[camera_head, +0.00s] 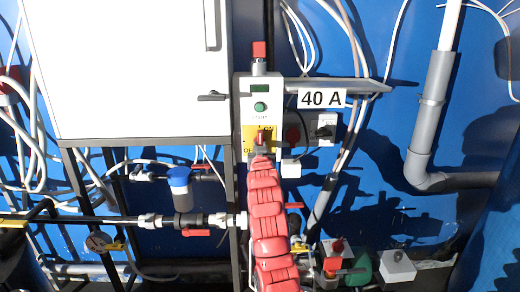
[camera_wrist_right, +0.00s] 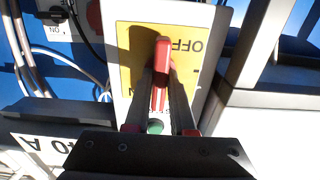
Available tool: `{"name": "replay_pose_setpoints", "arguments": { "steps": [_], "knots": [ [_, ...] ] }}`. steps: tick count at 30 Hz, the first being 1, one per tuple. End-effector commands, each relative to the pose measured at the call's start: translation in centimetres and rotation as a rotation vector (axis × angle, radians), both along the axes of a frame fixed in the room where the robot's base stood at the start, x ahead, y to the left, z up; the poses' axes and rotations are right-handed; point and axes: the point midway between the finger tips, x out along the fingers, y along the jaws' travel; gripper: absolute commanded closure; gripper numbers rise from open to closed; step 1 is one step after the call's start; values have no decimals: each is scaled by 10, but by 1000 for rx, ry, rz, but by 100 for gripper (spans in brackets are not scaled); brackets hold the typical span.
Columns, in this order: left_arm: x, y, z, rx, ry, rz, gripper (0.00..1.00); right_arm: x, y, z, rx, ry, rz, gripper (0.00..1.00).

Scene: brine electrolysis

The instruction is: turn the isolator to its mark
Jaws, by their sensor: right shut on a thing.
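The isolator is a red handle (camera_head: 262,137) on a yellow plate (camera_head: 248,133) low on the grey control box. My right gripper (camera_head: 262,151), at the end of the red-covered arm, reaches up to it from below. In the right wrist view the red handle (camera_wrist_right: 163,52) stands between the two fingers of my right gripper (camera_wrist_right: 162,82), which is shut on it. The handle looks about upright in the head view. The yellow plate (camera_wrist_right: 136,50) shows "OFF" upside down in the wrist view; its other lettering is partly hidden by the fingers. My left gripper is not in view.
A green button (camera_head: 260,106) and small display sit above the isolator, with a red knob (camera_head: 259,49) on top. A "40 A" label (camera_head: 321,98) and a black rotary switch (camera_head: 325,131) are to the right. A white cabinet (camera_head: 130,70) is at left; pipes and cables surround.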

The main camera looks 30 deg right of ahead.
Motion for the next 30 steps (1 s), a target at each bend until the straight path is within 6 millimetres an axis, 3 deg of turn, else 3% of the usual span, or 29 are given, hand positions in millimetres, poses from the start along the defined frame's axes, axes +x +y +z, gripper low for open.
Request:
{"name": "replay_pose_setpoints", "arguments": {
  "steps": [4, 5, 10, 22, 30],
  "knots": [
    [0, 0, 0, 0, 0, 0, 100, 0, 0, -1, 2, 2, 1, 100],
    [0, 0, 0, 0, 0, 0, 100, 0, 0, -1, 2, 2, 1, 76],
    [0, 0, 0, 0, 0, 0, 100, 0, 0, -1, 1, 2, 1, 48],
    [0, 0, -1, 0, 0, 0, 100, -4, 3, -1, -1, 1, 1, 48],
    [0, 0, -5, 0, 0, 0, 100, -38, 24, -2, 0, 0, 1, 48]
  ]
}}
